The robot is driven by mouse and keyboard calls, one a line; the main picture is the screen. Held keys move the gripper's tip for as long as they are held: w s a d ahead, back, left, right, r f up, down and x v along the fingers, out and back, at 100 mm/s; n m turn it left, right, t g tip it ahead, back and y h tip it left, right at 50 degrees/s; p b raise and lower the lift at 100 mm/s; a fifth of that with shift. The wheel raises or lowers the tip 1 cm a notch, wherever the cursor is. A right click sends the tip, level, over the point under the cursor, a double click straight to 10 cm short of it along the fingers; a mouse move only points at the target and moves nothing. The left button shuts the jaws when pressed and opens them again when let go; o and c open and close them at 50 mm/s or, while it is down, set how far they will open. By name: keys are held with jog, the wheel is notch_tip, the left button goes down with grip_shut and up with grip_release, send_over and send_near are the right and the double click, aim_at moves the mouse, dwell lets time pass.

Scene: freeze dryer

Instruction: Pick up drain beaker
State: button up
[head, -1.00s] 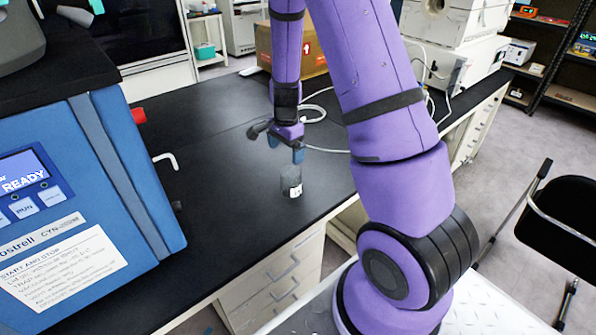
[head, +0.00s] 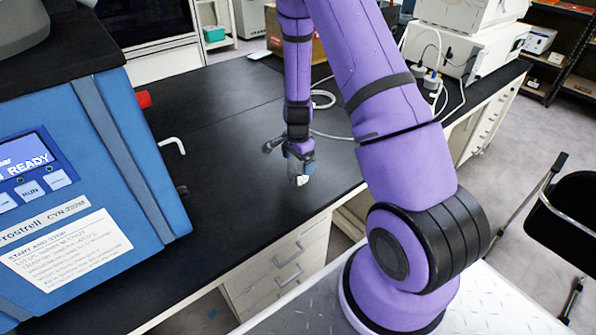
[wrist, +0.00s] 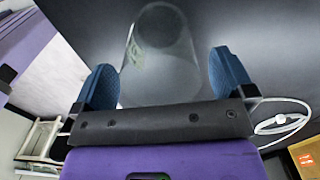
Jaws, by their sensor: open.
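The drain beaker (head: 299,170) is a small clear vessel with a white label, standing on the black bench near its front edge. In the wrist view the beaker (wrist: 162,60) sits between the two blue finger pads, with gaps visible on both sides. My gripper (head: 300,152) is over the beaker and hides much of it in the head view. In the wrist view my gripper (wrist: 162,82) is open, its fingers on either side of the beaker.
The blue freeze dryer (head: 90,190) with a READY screen stands at the left, with a white bent tube (head: 173,144) at its side. A cable (head: 330,135) and a cardboard box (head: 318,48) lie behind my gripper. The bench between is clear.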

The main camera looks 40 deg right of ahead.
jog(key=shift+f, duration=0.8)
jog(key=c, duration=1)
jog(key=shift+r, duration=0.1)
